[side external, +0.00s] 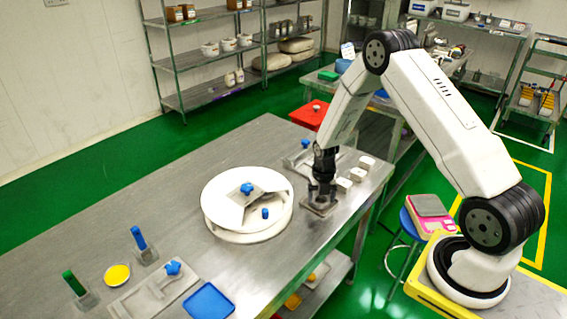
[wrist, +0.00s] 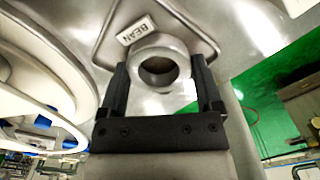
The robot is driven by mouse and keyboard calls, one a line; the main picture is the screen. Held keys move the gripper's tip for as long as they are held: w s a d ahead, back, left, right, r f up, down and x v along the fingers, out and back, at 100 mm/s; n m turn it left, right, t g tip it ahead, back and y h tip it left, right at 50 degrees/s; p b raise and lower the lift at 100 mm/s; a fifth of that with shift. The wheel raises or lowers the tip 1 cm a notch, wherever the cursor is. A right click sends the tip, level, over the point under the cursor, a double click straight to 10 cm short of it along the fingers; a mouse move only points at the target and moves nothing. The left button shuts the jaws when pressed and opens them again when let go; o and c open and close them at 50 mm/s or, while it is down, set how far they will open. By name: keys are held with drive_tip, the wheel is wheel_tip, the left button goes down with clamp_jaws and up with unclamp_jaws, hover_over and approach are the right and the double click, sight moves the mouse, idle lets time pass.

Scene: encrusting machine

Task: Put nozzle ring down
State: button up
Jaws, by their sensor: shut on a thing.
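The nozzle ring (wrist: 160,48) is a grey metal ring with a round opening, seen between my fingers in the wrist view. My gripper (wrist: 159,66) is shut on it. Under or just behind the ring is a grey metal plate (wrist: 195,32) with a raised rim and a white label (wrist: 137,30) reading "BEAN". In the side view my gripper (side external: 321,192) points down at this small plate (side external: 318,210) near the table's right edge. The ring is mostly hidden there by the fingers. I cannot tell whether the ring touches the plate.
A round white machine part (side external: 225,222) with blue knobs stands just left of my gripper on the steel table (side external: 150,220). Several small white blocks (side external: 345,185) sit to the right. A blue tray (side external: 208,302) lies at the front.

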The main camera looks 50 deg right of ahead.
drive_tip(key=shift+f, duration=0.15)
drive_tip(key=o, duration=1.1)
drive_tip(key=shift+r, duration=6.1)
drive_tip(key=shift+s+a+r+m+t, duration=0.45)
drive_tip(key=shift+s+a+r+m, duration=0.85)
drive_tip(key=shift+s+a+m, duration=2.2)
drive_tip(key=shift+s+a+r+m+t, duration=0.6)
drive_tip(key=shift+a+r+m, duration=1.15)
drive_tip(key=shift+m, duration=3.7)
drive_tip(key=shift+s+a+r+m+t, duration=0.25)
drive_tip(key=shift+s+a+r+m, duration=0.6)
drive_tip(key=shift+s+a+m, duration=2.25)
